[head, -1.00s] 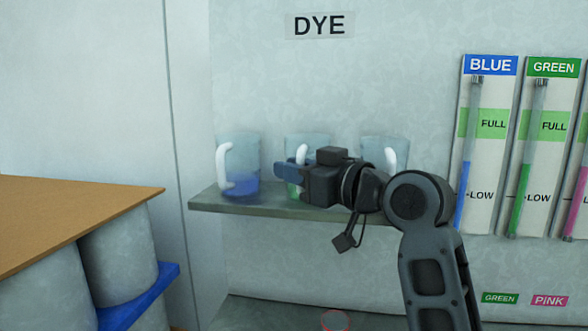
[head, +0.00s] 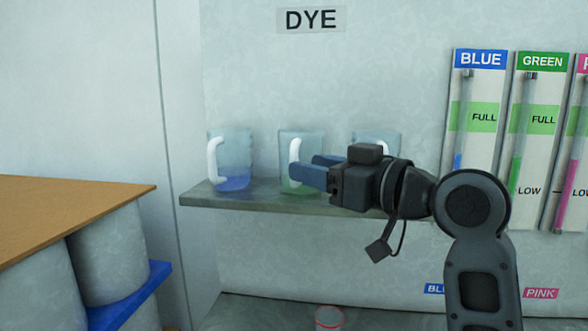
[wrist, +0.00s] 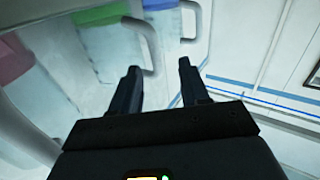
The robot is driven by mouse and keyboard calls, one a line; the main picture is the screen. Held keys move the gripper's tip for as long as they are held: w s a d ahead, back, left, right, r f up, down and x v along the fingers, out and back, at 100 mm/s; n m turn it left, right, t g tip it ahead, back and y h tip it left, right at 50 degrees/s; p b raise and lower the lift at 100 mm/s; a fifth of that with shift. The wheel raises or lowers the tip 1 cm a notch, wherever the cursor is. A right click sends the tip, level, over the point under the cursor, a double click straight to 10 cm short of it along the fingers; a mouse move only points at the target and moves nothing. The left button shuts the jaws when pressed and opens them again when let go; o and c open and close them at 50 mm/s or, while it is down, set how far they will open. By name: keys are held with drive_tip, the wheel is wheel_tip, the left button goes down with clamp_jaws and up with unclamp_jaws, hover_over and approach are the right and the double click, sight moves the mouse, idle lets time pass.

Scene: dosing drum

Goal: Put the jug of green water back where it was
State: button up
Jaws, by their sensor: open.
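The jug of green water (head: 299,160) stands upright on the wall shelf (head: 270,202) under the DYE sign, between two other jugs. It is clear, with a white handle and a little green liquid at the bottom. My gripper (head: 318,170) is open in front of the green jug in the head view, and its fingers overlap the jug's right side there. In the wrist view my open gripper (wrist: 158,78) has nothing gripped between its fingers, and a white handle (wrist: 145,40) shows just beyond them.
A jug with blue liquid (head: 232,160) stands to the left on the shelf. A third jug (head: 375,142) to the right is partly hidden by my gripper. Level gauges (head: 475,130) hang on the wall at right. A wooden-topped table (head: 65,215) stands at left.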

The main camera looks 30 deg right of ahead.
drive_tip(key=shift+b+v, duration=0.35)
drive_tip(key=shift+v, duration=2.4)
drive_tip(key=s+a+f+m+h, duration=0.1)
drive_tip(key=s+f+m+h, duration=0.35)
drive_tip(key=f, duration=0.75)
drive_tip(key=s+a+f+m+h, duration=0.1)
drive_tip(key=s+f+m+h, duration=0.1)
drive_tip(key=s+f, duration=0.8)
drive_tip(key=s+a+f+n+g, duration=0.1)
drive_tip(key=s+f, duration=0.3)
drive_tip(key=s, duration=0.6)
drive_tip(key=s+a+f+n+g, duration=0.1)
drive_tip(key=s+f, duration=0.3)
drive_tip(key=s, duration=0.7)
drive_tip(key=shift+s+a, duration=0.3)
drive_tip(key=shift+a, duration=0.35)
